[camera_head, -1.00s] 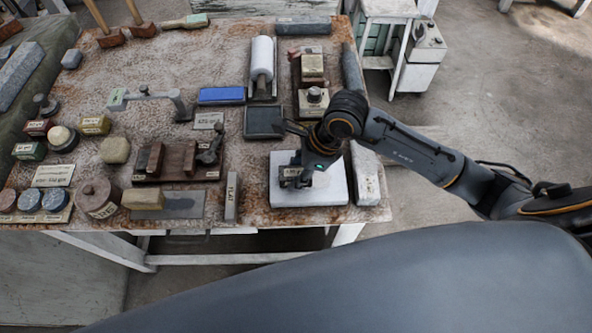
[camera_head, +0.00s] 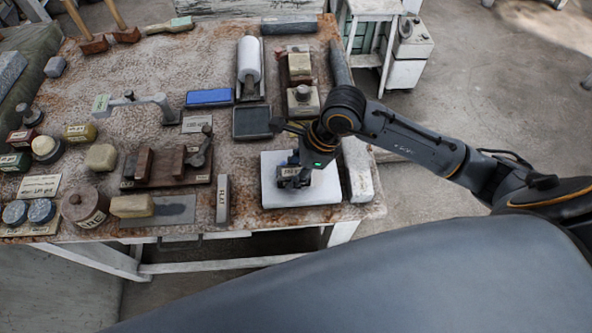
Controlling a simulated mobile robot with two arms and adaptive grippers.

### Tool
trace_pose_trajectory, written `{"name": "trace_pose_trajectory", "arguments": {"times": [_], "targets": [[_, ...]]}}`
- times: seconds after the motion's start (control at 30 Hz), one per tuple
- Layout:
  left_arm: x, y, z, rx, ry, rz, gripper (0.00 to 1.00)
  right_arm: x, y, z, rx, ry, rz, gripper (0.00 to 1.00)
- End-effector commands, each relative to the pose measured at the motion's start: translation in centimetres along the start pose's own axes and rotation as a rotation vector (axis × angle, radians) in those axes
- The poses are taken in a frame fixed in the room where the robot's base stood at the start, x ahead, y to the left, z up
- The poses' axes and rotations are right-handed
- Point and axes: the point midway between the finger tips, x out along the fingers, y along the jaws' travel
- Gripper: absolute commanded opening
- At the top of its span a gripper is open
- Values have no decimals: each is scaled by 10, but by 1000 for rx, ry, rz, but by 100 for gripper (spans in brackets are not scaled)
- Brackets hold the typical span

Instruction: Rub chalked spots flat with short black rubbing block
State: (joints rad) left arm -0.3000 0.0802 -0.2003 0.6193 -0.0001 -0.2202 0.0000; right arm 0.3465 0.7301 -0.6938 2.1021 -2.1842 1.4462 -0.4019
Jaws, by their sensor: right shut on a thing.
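My right gripper (camera_head: 293,180) points down over a white plaster slab (camera_head: 325,190) near the front right of the table. It is shut on a small dark block with a pale label (camera_head: 289,171), which looks like the short black rubbing block. The fingers hide much of the block. The block is at or just above the slab's top; I cannot tell if it touches. I cannot make out chalked spots on the slab. My left gripper is not in view.
A pale stone bar (camera_head: 358,170) lies right beside the slab. A grey block marked FLAT (camera_head: 223,199) lies to its left, and a dark square plate (camera_head: 252,122) behind it. A brown wooden fixture (camera_head: 165,167) stands further left. The table's front edge is close.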

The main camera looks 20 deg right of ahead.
Motion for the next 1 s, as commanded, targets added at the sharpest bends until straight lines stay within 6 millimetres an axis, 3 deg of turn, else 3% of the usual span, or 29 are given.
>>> {"name": "trace_pose_trajectory", "arguments": {"times": [0.63, 1.0], "targets": [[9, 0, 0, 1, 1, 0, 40, 16, 1, 32, -1, -1, 1, 2], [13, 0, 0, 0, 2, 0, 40, 9, 0, 16, 0, 4, 1, 2]]}}
